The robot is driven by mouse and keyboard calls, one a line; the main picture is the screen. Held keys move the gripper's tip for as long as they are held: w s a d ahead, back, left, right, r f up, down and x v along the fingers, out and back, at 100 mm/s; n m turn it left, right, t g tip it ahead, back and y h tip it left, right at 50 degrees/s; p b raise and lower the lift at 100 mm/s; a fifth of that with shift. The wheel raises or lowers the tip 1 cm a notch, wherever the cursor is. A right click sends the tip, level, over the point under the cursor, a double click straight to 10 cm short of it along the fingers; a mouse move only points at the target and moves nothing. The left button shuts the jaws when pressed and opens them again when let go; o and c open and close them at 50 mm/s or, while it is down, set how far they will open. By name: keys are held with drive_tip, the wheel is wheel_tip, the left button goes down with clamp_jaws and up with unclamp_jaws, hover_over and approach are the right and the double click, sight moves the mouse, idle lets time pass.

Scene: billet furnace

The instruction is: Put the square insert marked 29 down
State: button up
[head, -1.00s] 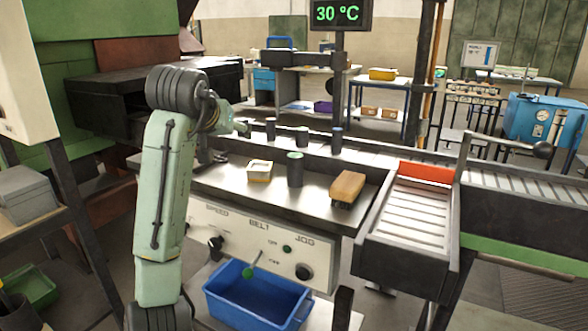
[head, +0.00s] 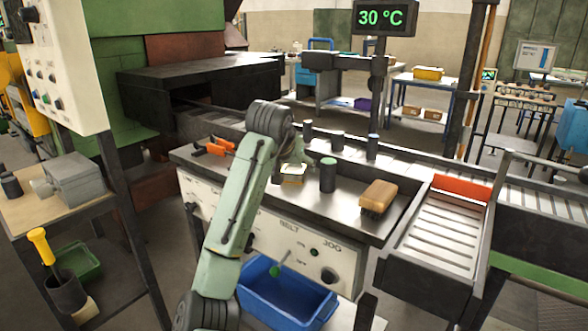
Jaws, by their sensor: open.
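A small square cream and yellow insert (head: 293,174) lies on the metal bench top, left of the green-topped dark cylinder. Its marking is too small to read. My gripper (head: 279,174) is mostly hidden behind my arm. A dark part of it shows close to the left side of the insert. It is open. Whether it touches the insert cannot be made out.
The dark cylinder (head: 328,175) and a wooden brush (head: 379,196) stand right of the insert. Orange-handled tongs (head: 220,147) lie at the bench's left. Several dark cylinders stand behind. A blue bin (head: 285,296) is below, a slatted tray (head: 440,235) at right.

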drive_tip(key=shift+x, duration=0.75)
drive_tip(key=shift+c, duration=0.4)
drive_tip(key=shift+d+r, duration=0.1)
clamp_jaws()
drive_tip(key=shift+r, duration=0.1)
